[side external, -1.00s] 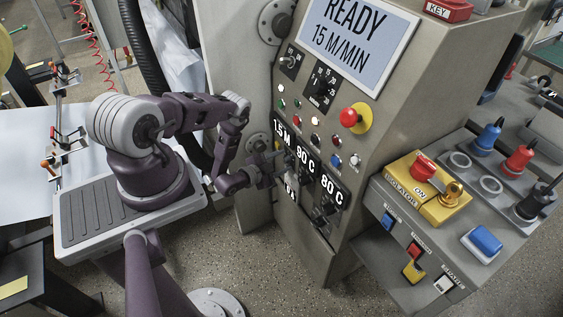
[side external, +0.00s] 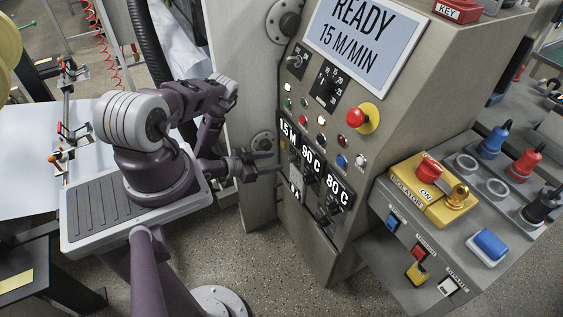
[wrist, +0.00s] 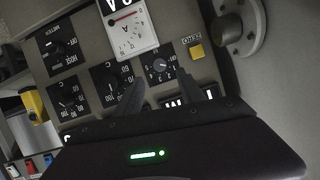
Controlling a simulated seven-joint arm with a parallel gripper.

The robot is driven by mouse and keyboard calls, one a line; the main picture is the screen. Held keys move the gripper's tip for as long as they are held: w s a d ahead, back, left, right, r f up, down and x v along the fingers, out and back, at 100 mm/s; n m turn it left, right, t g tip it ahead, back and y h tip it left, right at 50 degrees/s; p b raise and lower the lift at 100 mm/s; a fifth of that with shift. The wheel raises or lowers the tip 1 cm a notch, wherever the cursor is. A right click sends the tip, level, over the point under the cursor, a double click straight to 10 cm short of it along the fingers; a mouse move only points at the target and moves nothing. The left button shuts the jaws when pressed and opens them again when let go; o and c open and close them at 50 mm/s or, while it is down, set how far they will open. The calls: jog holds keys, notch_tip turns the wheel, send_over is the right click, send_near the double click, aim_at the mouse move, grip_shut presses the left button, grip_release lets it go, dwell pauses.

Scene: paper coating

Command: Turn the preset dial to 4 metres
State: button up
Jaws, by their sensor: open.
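The machine's control panel has a 1.5 M display (side external: 287,129) in the side external view. My gripper (side external: 277,162) is open and empty, a little in front of the panel below the 1.5 M display. In the wrist view, its two fingers (wrist: 165,88) stand apart, with the dial beyond the gap between them.
Larger dials (wrist: 110,83) and a meter (wrist: 127,22) lie beside the small dial. A yellow button (wrist: 196,51) is on its other side. A red emergency button (side external: 357,117) sticks out higher up. The screen (side external: 362,38) reads READY 15 M/MIN.

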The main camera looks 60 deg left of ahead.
aim_at(289, 159)
jog(key=shift+n+h, duration=0.4)
jog(key=shift+n, duration=0.1)
jog(key=x, duration=0.6)
jog(key=shift+w+a+f, duration=0.2)
jog(key=shift+w, duration=0.1)
grip_shut()
